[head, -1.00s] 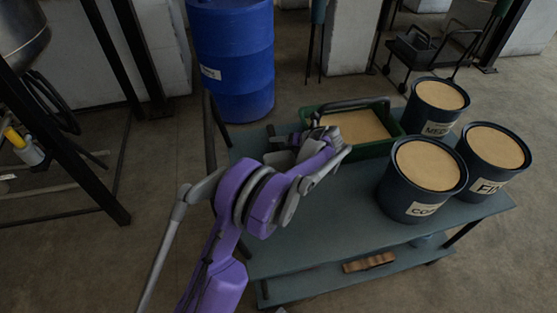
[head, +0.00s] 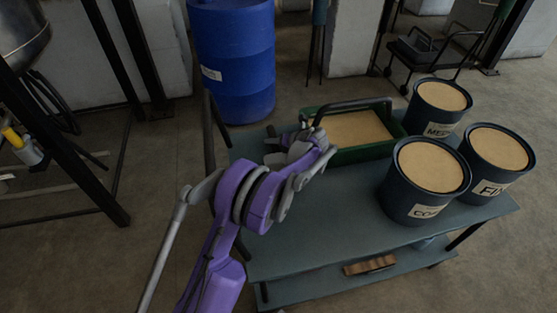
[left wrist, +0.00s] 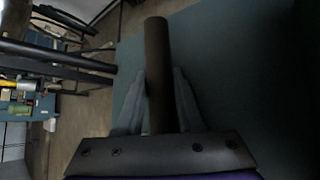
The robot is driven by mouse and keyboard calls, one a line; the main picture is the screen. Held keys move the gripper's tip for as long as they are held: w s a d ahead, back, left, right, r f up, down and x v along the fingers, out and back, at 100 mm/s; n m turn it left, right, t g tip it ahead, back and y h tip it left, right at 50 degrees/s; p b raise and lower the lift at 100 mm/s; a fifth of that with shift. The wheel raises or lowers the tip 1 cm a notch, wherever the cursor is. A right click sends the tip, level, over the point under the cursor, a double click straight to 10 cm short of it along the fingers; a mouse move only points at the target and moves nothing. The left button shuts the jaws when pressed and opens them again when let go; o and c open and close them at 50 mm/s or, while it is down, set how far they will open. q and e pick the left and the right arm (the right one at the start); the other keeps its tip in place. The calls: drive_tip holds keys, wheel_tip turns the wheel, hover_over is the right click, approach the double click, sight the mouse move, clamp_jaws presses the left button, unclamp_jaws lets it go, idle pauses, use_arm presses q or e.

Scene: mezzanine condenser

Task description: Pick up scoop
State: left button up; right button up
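My left gripper (head: 272,148) is over the back left of the cart top, left of the green tray. In the left wrist view, a dark round bar (left wrist: 158,75), which looks like the scoop's handle, lies between the two grey fingers (left wrist: 160,95). The fingers look open, one along each side of the bar; whether they touch it is unclear. In the head view only a small dark tip (head: 270,131) shows beside the gripper. The scoop's other parts are hidden or cannot be made out. My right gripper is in neither view.
The green tray (head: 372,156) of tan grain, with a black bar over it, stands right of the gripper. Three dark buckets (head: 408,200) of grain stand on the right of the cart (head: 300,225). A blue barrel (head: 232,60) stands behind. The cart's front left is clear.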

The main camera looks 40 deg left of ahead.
use_arm(q)
clamp_jaws()
drive_tip(key=shift+r, duration=0.1)
